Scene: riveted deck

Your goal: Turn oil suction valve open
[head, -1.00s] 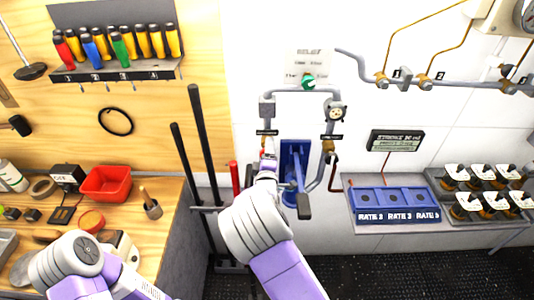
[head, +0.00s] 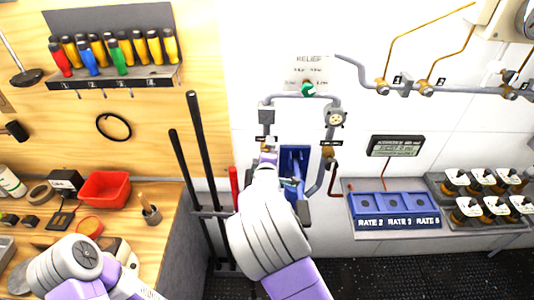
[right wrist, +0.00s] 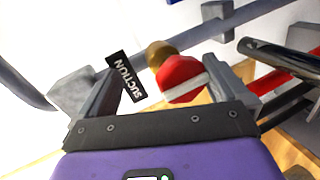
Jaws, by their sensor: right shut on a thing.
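The oil suction valve has a red handle (right wrist: 178,76) with a pale bar across it and a brass body behind. It sits between the fingers of my right gripper (right wrist: 170,85), which is shut on it. A black SUCTION label (right wrist: 125,76) hangs beside the handle, near the left finger. In the head view my right gripper (head: 268,158) is at the lower end of the left grey pipe, just under a dark label (head: 265,139). My own arm hides most of the valve there. My left gripper is out of view; only its arm shows at the bottom left.
A blue pump box (head: 296,156) with a lever stands right of the gripper. A red bar (head: 234,187) and black rods (head: 203,150) stand to the left. A RELIEF panel (head: 308,70) with a green knob is above. Blue trays (head: 395,207) lie right.

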